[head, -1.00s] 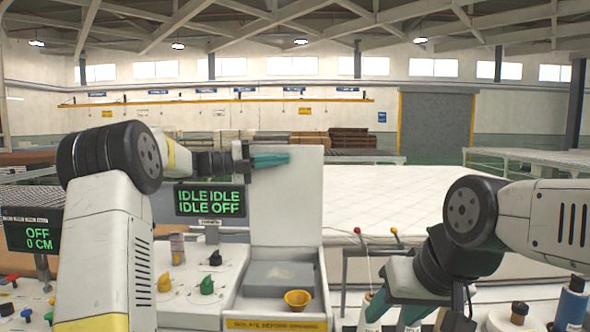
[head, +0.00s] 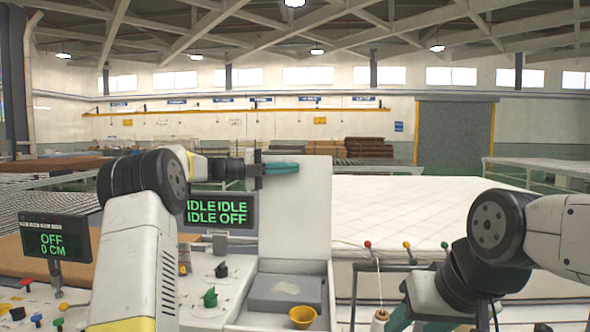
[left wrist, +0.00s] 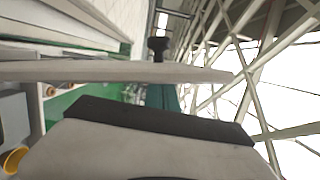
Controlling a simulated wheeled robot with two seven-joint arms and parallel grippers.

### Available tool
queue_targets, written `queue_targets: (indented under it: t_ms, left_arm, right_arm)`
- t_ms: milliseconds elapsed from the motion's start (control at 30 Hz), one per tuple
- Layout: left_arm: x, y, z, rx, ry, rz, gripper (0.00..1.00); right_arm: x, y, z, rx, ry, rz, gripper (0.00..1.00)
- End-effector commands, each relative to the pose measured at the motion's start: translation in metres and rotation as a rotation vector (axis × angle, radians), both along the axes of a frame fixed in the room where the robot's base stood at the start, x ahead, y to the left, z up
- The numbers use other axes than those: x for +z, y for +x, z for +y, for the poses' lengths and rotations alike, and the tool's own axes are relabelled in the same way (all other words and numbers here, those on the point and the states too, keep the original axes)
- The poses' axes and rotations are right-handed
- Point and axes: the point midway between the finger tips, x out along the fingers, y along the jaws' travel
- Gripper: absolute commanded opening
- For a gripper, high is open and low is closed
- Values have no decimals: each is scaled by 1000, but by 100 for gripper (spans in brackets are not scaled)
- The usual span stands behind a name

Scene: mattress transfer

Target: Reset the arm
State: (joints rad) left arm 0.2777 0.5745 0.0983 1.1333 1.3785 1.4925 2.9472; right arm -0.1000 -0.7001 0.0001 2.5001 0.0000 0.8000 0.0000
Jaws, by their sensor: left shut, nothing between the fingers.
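My left gripper (head: 281,168) shows in the head view in front of the upright white panel (head: 300,215). Its teal fingers are shut and empty, pointing right, well above the console. The teal fingers also show in the left wrist view (left wrist: 163,97), partly hidden by a pale edge and a dark part close to the camera. My right arm (head: 480,255) is bent at the lower right. Only some teal of its gripper (head: 398,319) shows at the bottom edge; its fingertips are cut off.
Two displays read "IDLE IDLE IDLE OFF" (head: 219,210) and "OFF 0 CM" (head: 54,245). A green knob (head: 210,297) is on the console. A white quilted mattress (head: 400,208) lies behind.

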Motion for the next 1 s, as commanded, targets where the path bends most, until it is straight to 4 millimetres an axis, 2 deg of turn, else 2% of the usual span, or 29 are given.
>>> queue_targets:
  t_ms: [167, 400, 567, 667, 767, 1000]
  left_arm:
    - [0, -3, 17, 4, 0, 0, 0]
    - [-1, -13, 57, 3, 1, 0, 0]
    - [-1, -18, 71, 1, 4, -3, 0]
    - [0, -24, 67, 0, 42, -44, 0]
    - [-2, -38, 50, -4, 143, -152, 0]
    - [-24, -99, 5, -103, 534, -601, 0]
  right_arm:
    - [0, 0, 0, 0, 0, 0, 50]
    - [0, 0, 0, 0, 0, 0, 50]
    - [0, 0, 0, 0, 0, 0, 50]
    - [0, 0, 0, 0, 0, 0, 50]
    - [0, 0, 0, 0, 0, 0, 50]
    - [0, 0, 0, 0, 0, 0, 50]
